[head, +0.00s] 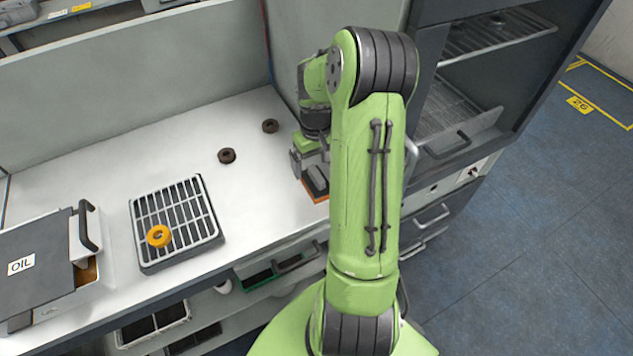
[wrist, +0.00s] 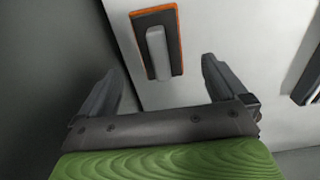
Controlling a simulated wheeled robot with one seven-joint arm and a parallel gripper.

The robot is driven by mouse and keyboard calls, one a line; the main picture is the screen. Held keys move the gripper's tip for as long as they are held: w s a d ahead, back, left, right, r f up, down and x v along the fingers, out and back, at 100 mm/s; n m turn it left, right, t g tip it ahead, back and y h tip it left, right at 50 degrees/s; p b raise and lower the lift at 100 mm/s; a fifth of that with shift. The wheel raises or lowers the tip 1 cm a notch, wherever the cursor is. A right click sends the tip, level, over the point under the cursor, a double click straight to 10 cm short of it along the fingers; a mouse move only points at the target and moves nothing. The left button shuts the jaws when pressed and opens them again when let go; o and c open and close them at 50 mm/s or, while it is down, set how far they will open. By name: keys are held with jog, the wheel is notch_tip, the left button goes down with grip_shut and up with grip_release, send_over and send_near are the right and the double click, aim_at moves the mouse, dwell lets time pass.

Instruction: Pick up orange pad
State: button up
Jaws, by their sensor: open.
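The orange pad (head: 318,192) lies on the white counter near its right end, under my arm in the head view. It is an orange-edged rectangle with a dark top and a raised grey handle. In the wrist view the pad (wrist: 172,71) lies ahead of my gripper, with the handle (wrist: 158,54) lying roughly between the lines of the two fingers. My gripper (wrist: 160,85) is open and empty, its fingers spread wide and apart from the pad. In the head view my gripper (head: 308,165) is just above and beside the pad, partly hidden by my arm.
A grey grate tray (head: 150,210) holds a yellow ring (head: 159,236). Two dark rings (head: 227,156) lie on the counter (head: 255,200). A box marked OIL (head: 45,262) stands left. A back panel and an open rack (head: 465,110) border the counter.

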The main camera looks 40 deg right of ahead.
aim_at(316, 174)
jog(key=shift+s+a+f, duration=0.15)
jog(key=shift+f, duration=0.4)
notch_tip(316, 174, down, 6)
jog(key=shift+r+b, duration=0.25)
jog(key=shift+b, duration=0.1)
jog(key=shift+c, duration=0.2)
jog(key=c, duration=1.1)
notch_tip(316, 174, up, 10)
jog(key=shift+r+p, duration=0.1)
jog(key=shift+p, duration=0.65)
